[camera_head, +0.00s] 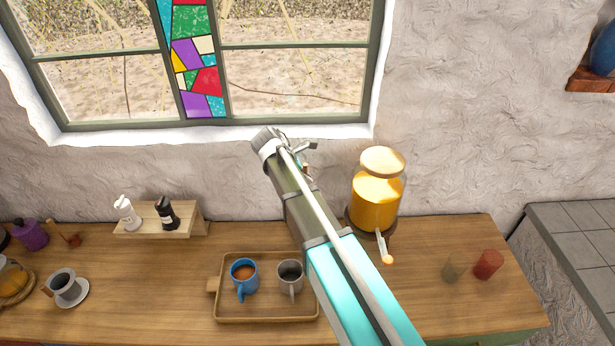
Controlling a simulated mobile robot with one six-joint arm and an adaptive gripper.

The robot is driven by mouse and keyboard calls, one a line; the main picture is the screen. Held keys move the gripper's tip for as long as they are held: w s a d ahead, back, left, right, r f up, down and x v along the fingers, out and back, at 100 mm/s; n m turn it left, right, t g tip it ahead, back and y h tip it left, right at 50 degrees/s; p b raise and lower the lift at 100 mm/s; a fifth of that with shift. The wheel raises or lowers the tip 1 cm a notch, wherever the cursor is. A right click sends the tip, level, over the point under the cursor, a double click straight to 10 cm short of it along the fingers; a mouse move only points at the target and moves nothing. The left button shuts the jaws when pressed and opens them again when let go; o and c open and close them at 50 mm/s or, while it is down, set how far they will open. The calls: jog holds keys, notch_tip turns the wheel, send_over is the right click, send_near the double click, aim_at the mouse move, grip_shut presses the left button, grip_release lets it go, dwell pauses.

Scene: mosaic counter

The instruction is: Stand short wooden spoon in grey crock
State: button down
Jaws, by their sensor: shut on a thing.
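My gripper (304,158) is at the end of my raised arm, in front of the wall just below the window. It is shut on a small brown piece (306,171), which appears to be the short wooden spoon. Most of that piece is hidden by my gripper and arm, so I cannot tell its tilt. I cannot make out a grey crock for certain; my arm covers part of the counter.
A wooden tray (267,319) holds a blue mug (243,277) and a grey mug (290,274). A yellow dispenser (377,197) stands right of my arm. Two glasses, one red (488,265), stand at right. A small shelf (148,221) holds two bottles. A cup (64,286) stands at left.

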jog(key=shift+f+b, duration=3)
jog(key=shift+f, duration=0.2)
jog(key=c, duration=0.6)
grip_release()
jog(key=shift+s+d+f+m+g+y+b, duration=0.25)
jog(key=shift+s+d+f+m+y, duration=0.75)
jog(key=shift+s+d+m, duration=1.95)
jog(key=shift+s+d+f+m+g+y+b, duration=0.25)
jog(key=shift+s+d+f+m+y, duration=0.5)
jog(key=shift+s+d+m+y, duration=2)
jog(key=shift+s+d+f+m+g+h+b, duration=0.25)
jog(key=shift+s+d+f+m, duration=1.1)
jog(key=shift+s+m, duration=3)
